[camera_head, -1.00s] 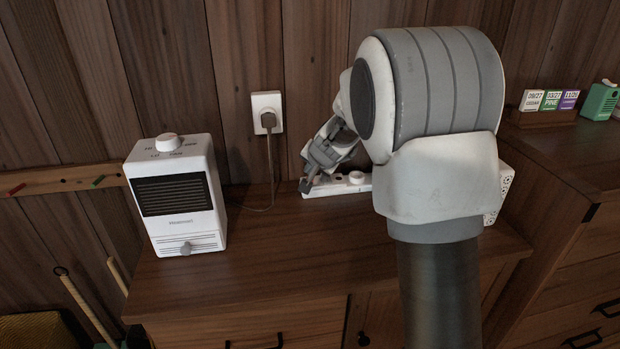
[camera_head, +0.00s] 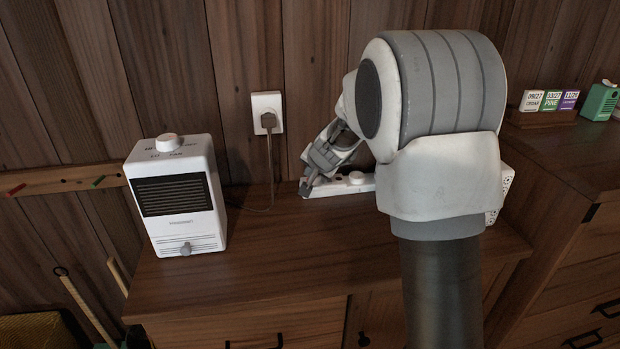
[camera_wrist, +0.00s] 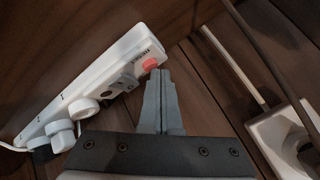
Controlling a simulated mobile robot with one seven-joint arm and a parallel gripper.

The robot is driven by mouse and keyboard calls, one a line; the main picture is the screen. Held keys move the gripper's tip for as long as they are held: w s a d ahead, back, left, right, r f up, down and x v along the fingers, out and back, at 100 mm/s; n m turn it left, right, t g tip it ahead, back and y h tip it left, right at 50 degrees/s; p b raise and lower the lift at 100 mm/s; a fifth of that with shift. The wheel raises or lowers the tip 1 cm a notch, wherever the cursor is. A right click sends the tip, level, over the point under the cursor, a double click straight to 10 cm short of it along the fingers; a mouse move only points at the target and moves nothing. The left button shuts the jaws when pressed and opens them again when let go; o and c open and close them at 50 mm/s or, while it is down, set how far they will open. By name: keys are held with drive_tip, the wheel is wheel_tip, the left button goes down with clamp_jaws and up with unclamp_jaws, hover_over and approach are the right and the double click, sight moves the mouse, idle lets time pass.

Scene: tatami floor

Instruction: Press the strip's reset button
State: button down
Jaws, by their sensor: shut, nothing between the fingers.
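The white power strip (camera_head: 345,185) lies on the cabinet top near the wall, partly hidden behind my arm. In the wrist view the strip (camera_wrist: 70,100) runs diagonally, with plugs along its lower side. Its red reset button (camera_wrist: 150,64) is at the upper right end, beside printed lettering. My gripper (camera_head: 305,189) is at the strip's left end. In the wrist view its shut, empty fingertips (camera_wrist: 160,74) are right beside the button and overlap its edge; I cannot tell if they touch it. The button cannot be made out in the head view.
A white heater (camera_head: 180,222) stands on the cabinet (camera_head: 270,265) to the left. Calendar blocks (camera_head: 552,100) and a green object (camera_head: 600,102) sit on the right cabinet.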

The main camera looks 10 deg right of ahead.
idle(0.4)
drive_tip(key=shift+r+p, duration=0.8)
drive_tip(key=shift+r, duration=0.05)
wheel_tip(320, 180, up, 5)
drive_tip(key=p, duration=0.4)
